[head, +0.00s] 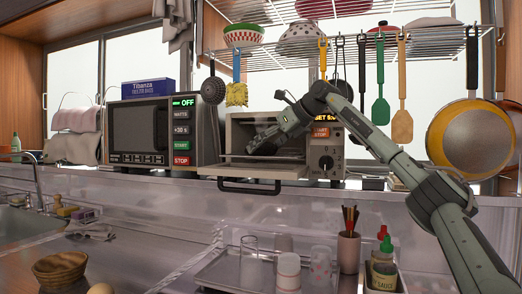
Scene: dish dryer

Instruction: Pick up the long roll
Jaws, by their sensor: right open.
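My right gripper (257,143) is open at the mouth of the toaster oven (232,127), above its lowered door (255,170). The arm comes in from the right and passes in front of the oven. The fingers are small and dark here, and I cannot see anything between them. I cannot make out a long roll for certain; the oven's inside is dim and partly hidden by the gripper. My left gripper is not in view.
A microwave (152,133) with a blue box (149,88) on top stands left of the oven. Utensils and a yellow-rimmed pan (470,138) hang from the wire rack (440,40). Below are a tray (222,272), glasses, a utensil cup (348,252) and sauce bottles (383,262).

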